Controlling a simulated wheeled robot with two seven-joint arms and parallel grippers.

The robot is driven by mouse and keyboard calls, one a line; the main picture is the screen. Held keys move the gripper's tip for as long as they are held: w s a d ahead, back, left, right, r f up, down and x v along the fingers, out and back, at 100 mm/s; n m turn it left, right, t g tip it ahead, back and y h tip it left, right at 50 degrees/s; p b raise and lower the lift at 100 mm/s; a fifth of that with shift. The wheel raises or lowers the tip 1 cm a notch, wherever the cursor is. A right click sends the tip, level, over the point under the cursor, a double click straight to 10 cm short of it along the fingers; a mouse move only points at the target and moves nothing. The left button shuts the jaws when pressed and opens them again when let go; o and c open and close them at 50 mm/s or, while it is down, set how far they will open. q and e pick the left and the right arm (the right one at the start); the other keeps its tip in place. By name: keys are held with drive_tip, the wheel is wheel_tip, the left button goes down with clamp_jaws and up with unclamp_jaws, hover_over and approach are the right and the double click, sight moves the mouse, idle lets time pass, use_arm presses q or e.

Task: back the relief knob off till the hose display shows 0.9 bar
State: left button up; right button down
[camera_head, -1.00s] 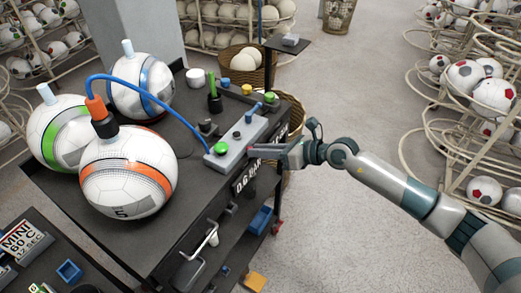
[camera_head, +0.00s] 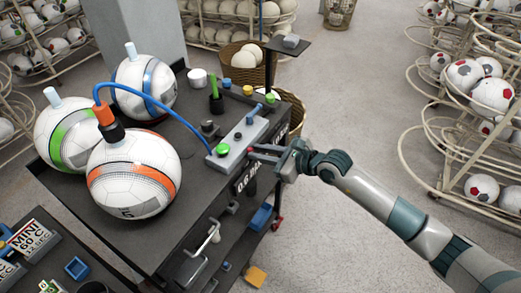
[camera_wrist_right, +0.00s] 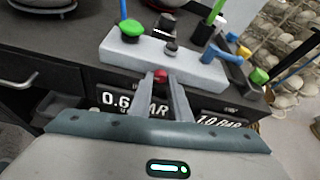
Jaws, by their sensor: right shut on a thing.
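The grey press block (camera_head: 244,134) sits at the right edge of the dark cart top, with a green button (camera_head: 222,149) at its near end. In the right wrist view, a small red knob (camera_wrist_right: 160,76) shows on the block's front side. My right gripper (camera_head: 253,152) reaches in from the right; its fingertips (camera_wrist_right: 161,84) are shut on this knob. A blue hose (camera_head: 163,103) runs from the block to an orange and black coupling (camera_head: 107,120) on the orange-banded ball (camera_head: 135,183). I cannot read a pressure on any hose display. My left gripper is out of view.
A green-banded ball (camera_head: 62,130) and a blue-banded ball (camera_head: 143,85) stand behind. A white cup (camera_head: 197,78) and a green upright tool (camera_head: 214,92) are beyond the block. Labels reading 0.6 BAR (camera_wrist_right: 133,103) and 1.0 BAR (camera_wrist_right: 219,121) hang below.

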drive_tip(key=shift+n+t, duration=0.4)
drive_tip(key=shift+n, duration=0.1)
drive_tip(key=c, duration=1.6)
unclamp_jaws()
drive_tip(key=shift+c, duration=0.2)
drive_tip(key=shift+s+b, duration=0.15)
drive_tip(key=shift+b, duration=0.15)
drive_tip(key=b+v, duration=0.6)
drive_tip(key=v, duration=1.1)
drive_tip(key=shift+r+b, duration=0.35)
